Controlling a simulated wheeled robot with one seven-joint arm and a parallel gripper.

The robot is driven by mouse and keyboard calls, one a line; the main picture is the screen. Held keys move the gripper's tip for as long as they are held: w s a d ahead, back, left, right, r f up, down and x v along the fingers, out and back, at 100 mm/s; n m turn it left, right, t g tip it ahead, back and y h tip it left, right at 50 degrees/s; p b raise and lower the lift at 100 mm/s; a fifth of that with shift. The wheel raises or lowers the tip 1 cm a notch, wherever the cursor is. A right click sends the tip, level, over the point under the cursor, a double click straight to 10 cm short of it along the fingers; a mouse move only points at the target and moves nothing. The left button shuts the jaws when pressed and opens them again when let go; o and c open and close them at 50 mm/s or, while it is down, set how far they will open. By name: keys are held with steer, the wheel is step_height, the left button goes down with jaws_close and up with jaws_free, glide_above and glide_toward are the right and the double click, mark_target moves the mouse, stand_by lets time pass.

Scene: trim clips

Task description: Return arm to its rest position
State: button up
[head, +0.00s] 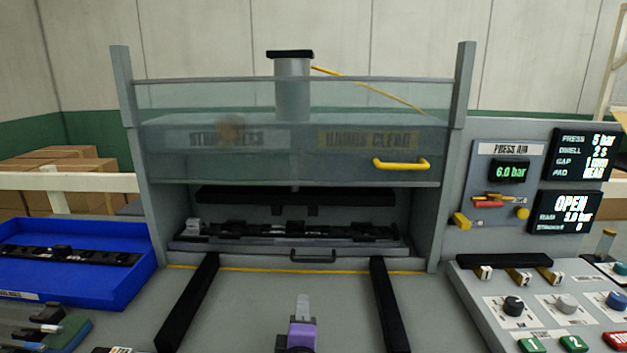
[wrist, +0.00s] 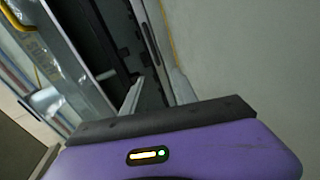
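My gripper (head: 302,308), with a purple body and pale grey fingers, shows at the bottom middle of the head view, in front of the press. In the wrist view the two fingers (wrist: 157,93) stand apart, and I see nothing held between them. The press's drawer (head: 290,246) has a dark handle (head: 313,257) and bears a dark trim strip (head: 300,231). My gripper is apart from the handle in the head view. The clear guard (head: 250,150), with a yellow handle (head: 401,165), is raised above the drawer.
Two black rails (head: 190,302) and (head: 391,305) run forward from the press. A blue tray (head: 130,290) with a dark strip (head: 65,253) is at left. A control panel (head: 470,275) is at right. A screen (head: 564,212) reads OPEN. Bench between the rails is mostly clear.

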step_height(320, 180, up, 4)
steer(key=s+a+f+m+t+y, duration=0.1)
steer(key=s+a+y, duration=0.1)
steer(key=s+d+f+m+y, duration=0.1)
steer(key=s+d, duration=0.1)
steer(key=s, duration=0.2)
steer(key=s+d+f+m+y, duration=0.1)
steer(key=s+d+m, duration=0.1)
steer(key=s, duration=0.2)
steer(key=s+d+f+m, duration=0.1)
steer(key=s+m, duration=0.1)
steer(key=s, duration=0.3)
steer(key=shift+d+f+t+y, duration=0.3)
steer(key=shift+d+f+y, duration=0.1)
steer(key=s+d+m+g+h, duration=0.1)
steer(key=s+d+m, duration=0.2)
steer(key=s, duration=0.9)
steer(key=s+d+f+m+g+h, duration=0.1)
steer(key=s+d+m, duration=0.3)
steer(key=s+d, duration=0.5)
steer(key=s+d+f+m+h, duration=0.1)
steer(key=s+d+m+h, duration=0.2)
steer(key=s, duration=1.1)
steer(key=d+m, duration=0.1)
steer(key=d, duration=0.2)
steer(key=shift+s+d+g, duration=0.35)
steer(key=shift+s+g, duration=0.05)
